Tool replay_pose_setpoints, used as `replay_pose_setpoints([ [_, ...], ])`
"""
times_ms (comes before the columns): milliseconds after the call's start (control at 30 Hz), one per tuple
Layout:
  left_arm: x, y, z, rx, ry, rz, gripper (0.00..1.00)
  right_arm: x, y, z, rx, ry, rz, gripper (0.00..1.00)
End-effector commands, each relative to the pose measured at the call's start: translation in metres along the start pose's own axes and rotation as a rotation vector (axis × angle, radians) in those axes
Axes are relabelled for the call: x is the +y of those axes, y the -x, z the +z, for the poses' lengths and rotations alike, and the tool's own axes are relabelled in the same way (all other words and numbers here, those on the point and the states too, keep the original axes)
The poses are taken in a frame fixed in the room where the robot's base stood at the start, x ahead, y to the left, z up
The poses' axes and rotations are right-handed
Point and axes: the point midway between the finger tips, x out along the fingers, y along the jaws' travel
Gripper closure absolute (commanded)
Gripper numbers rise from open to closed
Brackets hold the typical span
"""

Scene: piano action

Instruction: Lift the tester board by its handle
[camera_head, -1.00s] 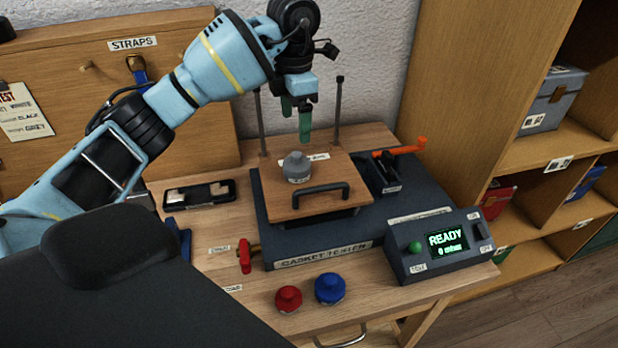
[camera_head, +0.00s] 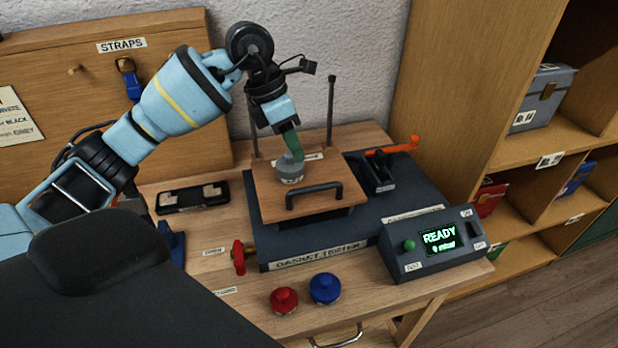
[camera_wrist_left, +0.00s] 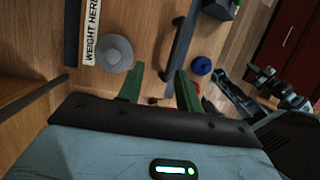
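The tester board (camera_head: 268,197) is a flat wooden plate lying on the dark gasket tester (camera_head: 400,195). Its black bar handle (camera_head: 314,193) stands along the near edge; the handle also shows in the wrist view (camera_wrist_left: 181,45). A grey round weight (camera_head: 290,170) sits on the board behind the handle. My left gripper (camera_head: 297,155) hangs over the board, its green fingers overlapping the weight in the head view. In the wrist view its fingers (camera_wrist_left: 160,70) are apart and empty, one near the weight, the other near the handle's end.
Two thin posts (camera_head: 331,110) rise behind the board. An orange-handled lever (camera_head: 395,148) and the READY console (camera_head: 438,243) are to the right.

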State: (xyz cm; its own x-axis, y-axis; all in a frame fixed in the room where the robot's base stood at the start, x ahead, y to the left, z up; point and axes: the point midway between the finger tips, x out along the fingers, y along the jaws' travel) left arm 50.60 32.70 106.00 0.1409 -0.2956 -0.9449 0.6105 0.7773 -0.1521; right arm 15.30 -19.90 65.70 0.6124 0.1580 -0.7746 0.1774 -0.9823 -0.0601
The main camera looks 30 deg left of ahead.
Motion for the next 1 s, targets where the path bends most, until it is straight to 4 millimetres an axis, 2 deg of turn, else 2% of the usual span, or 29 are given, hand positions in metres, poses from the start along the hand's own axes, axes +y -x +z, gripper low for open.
replay_pose_setpoints([
  [200, -0.020, 0.000, -0.006, -0.083, -0.019, -0.052, 0.65, 0.000, 0.000, 0.000, 0.000, 0.000, 0.000, 1.00],
  [467, -0.021, -0.004, -0.006, -0.090, -0.021, -0.056, 0.65, 0.000, 0.000, -0.002, 0.003, 0.000, 0.000, 1.00],
  [833, -0.024, -0.054, -0.002, -0.087, -0.021, -0.056, 0.65, 0.001, -0.001, -0.007, 0.013, 0.002, 0.001, 1.00],
  [1000, -0.025, -0.071, 0.000, -0.089, -0.020, -0.055, 0.65, 0.001, -0.001, -0.008, 0.015, 0.002, 0.001, 1.00],
])
